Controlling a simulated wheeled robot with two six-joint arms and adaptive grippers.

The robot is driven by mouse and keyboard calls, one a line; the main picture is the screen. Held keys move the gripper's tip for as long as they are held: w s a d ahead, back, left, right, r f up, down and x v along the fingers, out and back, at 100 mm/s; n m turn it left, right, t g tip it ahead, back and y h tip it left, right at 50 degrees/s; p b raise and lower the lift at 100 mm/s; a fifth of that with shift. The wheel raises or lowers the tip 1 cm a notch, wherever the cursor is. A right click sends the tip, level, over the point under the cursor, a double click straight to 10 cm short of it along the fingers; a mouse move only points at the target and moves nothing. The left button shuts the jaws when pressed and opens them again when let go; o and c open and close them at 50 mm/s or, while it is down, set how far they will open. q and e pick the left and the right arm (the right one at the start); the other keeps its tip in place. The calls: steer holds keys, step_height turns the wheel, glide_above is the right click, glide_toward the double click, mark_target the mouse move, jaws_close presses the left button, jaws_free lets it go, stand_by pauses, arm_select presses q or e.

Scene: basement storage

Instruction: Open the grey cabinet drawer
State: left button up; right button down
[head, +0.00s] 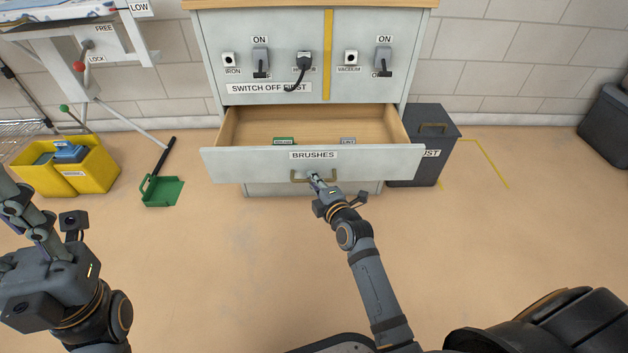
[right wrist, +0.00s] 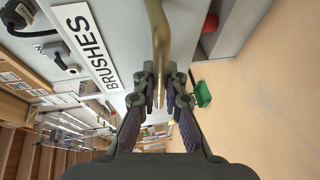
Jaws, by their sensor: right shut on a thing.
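The grey cabinet (head: 236,80) stands against the back wall. Its drawer (head: 225,163), labelled BRUSHES, is pulled well out, and its wooden inside shows with a small green item (head: 284,141) and a pale item (head: 348,141) near the front. The brass handle (head: 297,178) is on the drawer front; in the right wrist view the handle (right wrist: 158,40) runs between the fingers. My right gripper (head: 315,179) is shut on the handle; it also shows in the right wrist view (right wrist: 160,95). My left gripper (head: 15,190) is at the left edge, away from the cabinet; its fingertips are not clear.
A dark bin (head: 420,165) stands close to the cabinet's right side. A yellow bucket (head: 90,172) and a green dustpan (head: 163,190) are on the floor at left. The floor in front of the cabinet is clear.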

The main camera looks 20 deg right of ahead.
steer(key=c, duration=1.4)
jaws_free()
steer(key=v, duration=1.2)
